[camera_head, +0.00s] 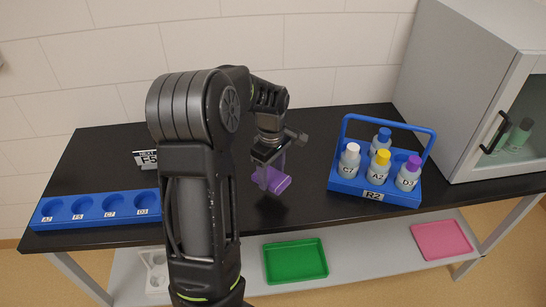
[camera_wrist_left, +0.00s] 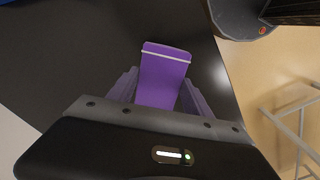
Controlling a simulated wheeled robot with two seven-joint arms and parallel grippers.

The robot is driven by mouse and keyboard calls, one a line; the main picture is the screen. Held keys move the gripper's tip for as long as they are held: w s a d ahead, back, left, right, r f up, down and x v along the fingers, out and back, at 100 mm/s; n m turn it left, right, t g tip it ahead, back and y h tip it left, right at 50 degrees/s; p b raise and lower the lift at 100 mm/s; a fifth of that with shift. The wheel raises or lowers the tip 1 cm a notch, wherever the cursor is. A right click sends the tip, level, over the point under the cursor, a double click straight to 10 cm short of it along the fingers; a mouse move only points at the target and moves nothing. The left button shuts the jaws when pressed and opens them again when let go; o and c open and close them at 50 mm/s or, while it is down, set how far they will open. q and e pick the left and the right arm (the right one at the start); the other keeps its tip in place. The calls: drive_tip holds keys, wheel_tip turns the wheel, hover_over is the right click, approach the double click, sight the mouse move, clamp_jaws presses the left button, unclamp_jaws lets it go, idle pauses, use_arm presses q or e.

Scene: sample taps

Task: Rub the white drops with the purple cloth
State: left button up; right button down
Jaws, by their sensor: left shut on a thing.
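The purple cloth (camera_head: 277,182) is a folded purple piece at the middle of the black table. My left gripper (camera_head: 268,172) is shut on it, close over the tabletop. In the left wrist view the cloth (camera_wrist_left: 163,75) shows between the two fingers of my left gripper (camera_wrist_left: 157,98), with a pale stripe near its far end. I cannot make out white drops on the table in either view; my left arm hides part of the tabletop. My right gripper is in neither view.
A blue carrier (camera_head: 375,188) with several capped bottles stands right of the cloth. A blue rack with round wells (camera_head: 100,222) lies at the left front edge. A grey cabinet (camera_head: 470,90) stands at right. Green (camera_head: 295,277) and pink (camera_head: 441,240) trays sit on the lower shelf.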

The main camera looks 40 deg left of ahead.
use_arm(q)
drive_tip(key=shift+r+p, duration=0.55)
drive_tip(key=shift+r, duration=0.5)
drive_tip(key=w+d+m, duration=0.3)
drive_tip(key=d+m, duration=0.3)
drive_tip(key=d, duration=0.3)
drive_tip(key=w+d+m+b, duration=0.1)
drive_tip(key=w+d+m, duration=0.2)
drive_tip(key=d+m, duration=0.4)
drive_tip(key=w+d+m, duration=0.3)
drive_tip(key=d+m, duration=0.3)
drive_tip(key=d, duration=0.4)
drive_tip(key=shift+w+d+r+b, duration=0.25)
drive_tip(key=shift+d+r+b, duration=0.1)
drive_tip(key=shift+d+r, duration=0.05)
